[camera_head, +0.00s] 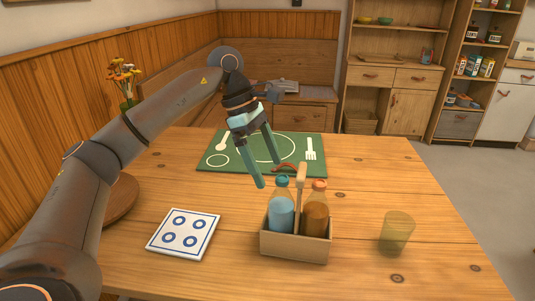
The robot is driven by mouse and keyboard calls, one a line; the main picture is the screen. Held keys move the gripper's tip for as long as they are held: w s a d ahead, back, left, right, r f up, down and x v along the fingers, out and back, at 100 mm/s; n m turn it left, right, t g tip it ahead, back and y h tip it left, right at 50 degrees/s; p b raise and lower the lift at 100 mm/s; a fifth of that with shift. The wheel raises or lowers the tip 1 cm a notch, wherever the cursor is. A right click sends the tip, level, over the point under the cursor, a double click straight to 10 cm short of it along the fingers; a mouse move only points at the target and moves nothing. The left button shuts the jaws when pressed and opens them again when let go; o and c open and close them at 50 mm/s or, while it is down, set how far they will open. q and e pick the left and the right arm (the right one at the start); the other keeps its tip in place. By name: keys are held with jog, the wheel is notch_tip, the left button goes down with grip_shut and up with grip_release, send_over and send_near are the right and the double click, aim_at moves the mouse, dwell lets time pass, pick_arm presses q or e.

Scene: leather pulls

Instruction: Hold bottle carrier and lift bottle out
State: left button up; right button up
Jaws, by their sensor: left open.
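A wooden bottle carrier (295,246) with an upright handle (300,184) stands on the table. My left gripper (270,174) is open and empty, pointing down above and behind the carrier. My right gripper is not in view.
A green placemat (228,163) with printed cutlery lies behind the carrier. A white tile with blue rings (184,233) lies to the left, and a yellowish glass (396,232) stands to the right. A round wooden board (121,199) and a flower vase (127,103) are at the left.

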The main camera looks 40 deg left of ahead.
aim_at(283, 203)
pick_arm(q)
jog(key=b+x, duration=0.1)
jog(key=x, duration=0.8)
jog(key=shift+d+f, duration=0.15)
jog(key=shift+w+d+f, duration=0.1)
jog(key=shift+d+f, duration=0.15)
jog(key=shift+f, duration=0.35)
jog(key=c, duration=0.8)
grip_shut()
